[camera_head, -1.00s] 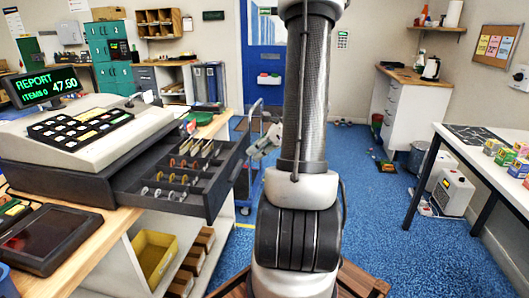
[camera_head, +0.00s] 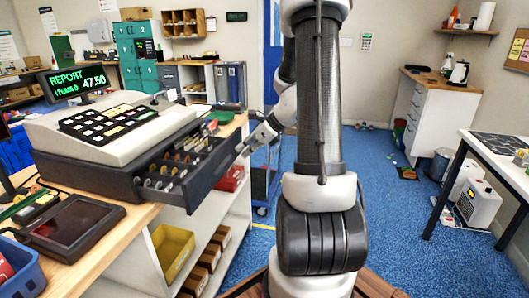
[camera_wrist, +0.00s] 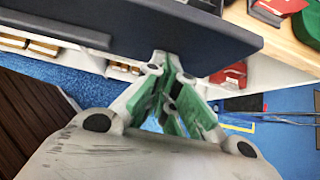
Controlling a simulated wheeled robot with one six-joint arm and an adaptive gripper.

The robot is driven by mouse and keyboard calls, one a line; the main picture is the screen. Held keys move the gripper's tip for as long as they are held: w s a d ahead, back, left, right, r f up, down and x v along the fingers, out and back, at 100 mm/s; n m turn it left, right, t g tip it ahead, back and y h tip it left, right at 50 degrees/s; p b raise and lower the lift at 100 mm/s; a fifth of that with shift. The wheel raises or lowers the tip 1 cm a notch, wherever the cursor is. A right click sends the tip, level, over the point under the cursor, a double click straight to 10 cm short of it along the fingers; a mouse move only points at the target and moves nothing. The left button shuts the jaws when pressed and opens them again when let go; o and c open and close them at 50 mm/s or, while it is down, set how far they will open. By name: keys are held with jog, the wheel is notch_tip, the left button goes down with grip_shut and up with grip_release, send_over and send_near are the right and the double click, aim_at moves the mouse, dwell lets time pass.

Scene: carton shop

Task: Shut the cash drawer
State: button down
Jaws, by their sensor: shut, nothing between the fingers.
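The cash drawer (camera_head: 212,174) is a dark tray under the beige cash register (camera_head: 112,133), partly open, with coins and notes in its compartments. My gripper (camera_head: 241,150) is at the outer face of the drawer front, near its far end. In the wrist view the drawer front (camera_wrist: 130,22) is a dark panel across the top. My gripper (camera_wrist: 166,60) is shut and empty there, its green-padded fingers pointing at the panel. The fingertips appear to touch it or are very close; I cannot tell which.
The wooden counter (camera_head: 102,238) carries a dark tablet-like tray (camera_head: 72,228) and a blue basket (camera_head: 22,272). Below are shelves with a yellow bin (camera_head: 173,250). A blue trolley (camera_head: 262,185) stands behind my arm.

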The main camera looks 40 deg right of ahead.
aim_at(202, 144)
jog(key=w+a, duration=0.2)
jog(key=w, duration=0.2)
jog(key=w+a, duration=0.6)
jog(key=w, duration=0.1)
jog(key=shift+w+a, duration=0.2)
jog(key=shift+w, duration=0.1)
jog(key=shift+w+a+r, duration=0.1)
jog(key=shift+w+a, duration=0.2)
jog(key=shift+w, duration=0.15)
